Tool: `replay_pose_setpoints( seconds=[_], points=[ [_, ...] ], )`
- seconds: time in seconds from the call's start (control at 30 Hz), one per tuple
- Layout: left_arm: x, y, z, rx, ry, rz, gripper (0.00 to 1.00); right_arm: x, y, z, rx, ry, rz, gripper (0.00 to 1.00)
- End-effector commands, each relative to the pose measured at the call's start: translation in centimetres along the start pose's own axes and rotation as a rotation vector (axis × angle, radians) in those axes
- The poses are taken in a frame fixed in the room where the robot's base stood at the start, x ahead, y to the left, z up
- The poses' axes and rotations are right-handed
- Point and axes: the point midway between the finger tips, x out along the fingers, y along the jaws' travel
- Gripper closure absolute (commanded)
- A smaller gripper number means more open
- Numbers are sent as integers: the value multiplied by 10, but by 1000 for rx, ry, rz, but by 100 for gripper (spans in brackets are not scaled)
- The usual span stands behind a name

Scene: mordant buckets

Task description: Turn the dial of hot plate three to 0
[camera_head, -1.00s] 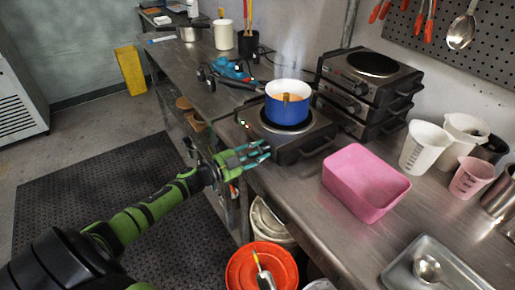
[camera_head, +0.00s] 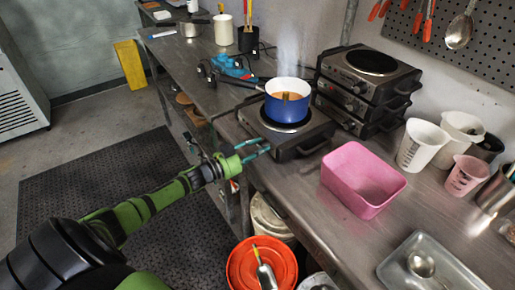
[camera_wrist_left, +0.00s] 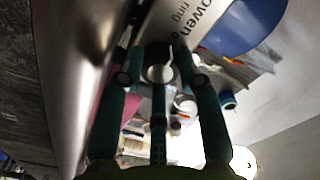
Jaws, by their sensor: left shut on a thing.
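A hot plate (camera_head: 310,139) stands at the bench's front edge with a steaming blue pot (camera_head: 287,108) on it. My left gripper (camera_head: 266,148) reaches the front face of this hot plate from the left. In the left wrist view, its fingers (camera_wrist_left: 160,76) are shut on a round pale dial (camera_wrist_left: 159,72) with a pointer line. The front panel beside the dial carries printed letters. The dial is hidden in the head view, and its number setting cannot be read. Which hot plate is number three cannot be told. My right gripper is not in view.
More hot plates are stacked (camera_head: 367,90) behind on the right. A pink tub (camera_head: 362,180) sits right of the hot plate. An orange bucket (camera_head: 240,268) stands below the bench edge. Beakers (camera_head: 421,145) and a metal tray (camera_head: 440,272) are at the right.

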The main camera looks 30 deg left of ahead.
Motion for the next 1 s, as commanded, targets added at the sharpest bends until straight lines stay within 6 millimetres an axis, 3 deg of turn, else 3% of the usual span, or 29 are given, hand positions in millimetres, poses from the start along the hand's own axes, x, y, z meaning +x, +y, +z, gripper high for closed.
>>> replay_pose_setpoints(
  seconds=[0.47,0.5,0.53,0.87,1.0],
  points=[
    [0,-4,-1,-10,0,-7,97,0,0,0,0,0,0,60],
    [0,-4,-1,-9,0,-7,53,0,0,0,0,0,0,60],
    [0,-4,0,-9,0,-7,41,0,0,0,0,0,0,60],
    [0,0,1,-3,-1,0,41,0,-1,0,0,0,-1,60],
    [0,2,2,87,-2,0,41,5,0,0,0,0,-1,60]
  ],
)
